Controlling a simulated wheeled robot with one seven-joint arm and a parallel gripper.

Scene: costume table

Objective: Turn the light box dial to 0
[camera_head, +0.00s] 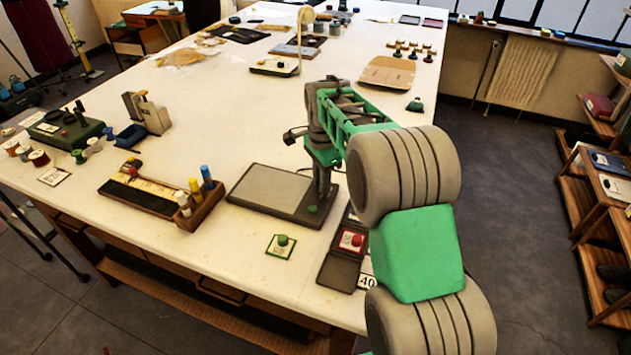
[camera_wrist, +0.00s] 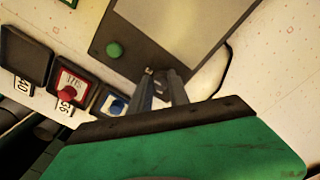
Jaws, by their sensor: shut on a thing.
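The light box (camera_head: 268,187) is a flat dark panel with a pale screen, lying near the table's front edge. It also shows at the top of the wrist view (camera_wrist: 180,22). A green round knob (camera_wrist: 114,50) stands on its dark border, apart from my fingers; it shows in the head view too (camera_head: 312,209). My gripper (camera_head: 322,194) points down at the box's right end. In the wrist view its fingertips (camera_wrist: 160,73) are close together over the dark border, shut on what appears to be the dial.
Small dark trays with red (camera_wrist: 69,94) and blue (camera_wrist: 117,107) buttons lie beside the light box. A green button on a card (camera_head: 282,242) lies in front. The table's middle is mostly clear.

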